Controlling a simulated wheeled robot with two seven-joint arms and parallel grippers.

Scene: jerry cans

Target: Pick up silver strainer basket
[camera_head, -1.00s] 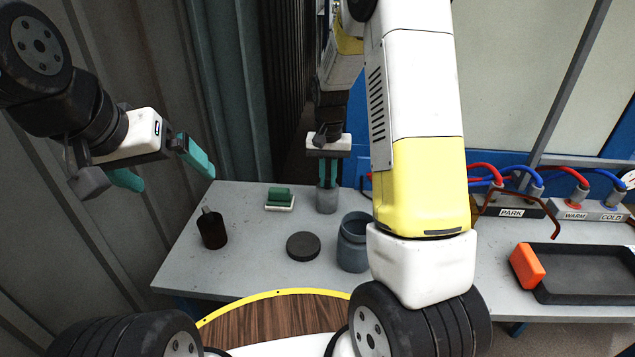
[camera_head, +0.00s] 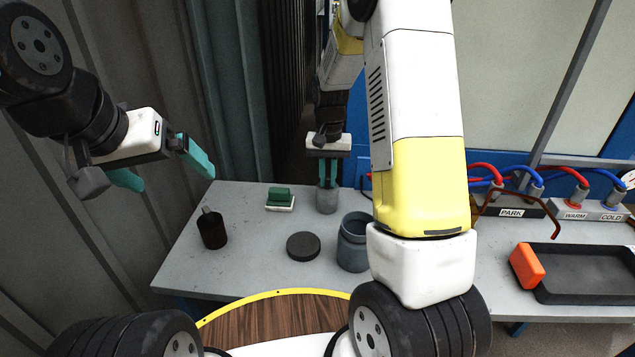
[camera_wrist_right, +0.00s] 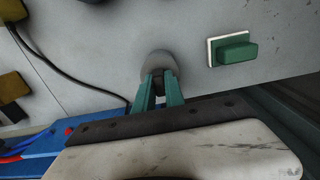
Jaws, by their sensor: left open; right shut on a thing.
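The silver strainer basket (camera_head: 327,199) is a small grey cylinder at the back of the table, behind the open jar. My right gripper (camera_head: 328,180) points down with its teal fingers at the basket's top and is shut on it. In the right wrist view the basket (camera_wrist_right: 158,63) shows as a rounded grey shape at the tips of the fingers (camera_wrist_right: 159,84). The basket's base looks at or very near the table; I cannot tell if it touches. My left gripper (camera_head: 160,180) is open and empty, raised left of the table.
A grey-blue open jar (camera_head: 353,245) stands in front of the basket, with a dark round lid (camera_head: 303,246) to its left. A dark bottle (camera_head: 212,230), a green sponge on a white base (camera_head: 280,199), a black tray (camera_head: 585,272) and an orange block (camera_head: 527,266) are also on the table.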

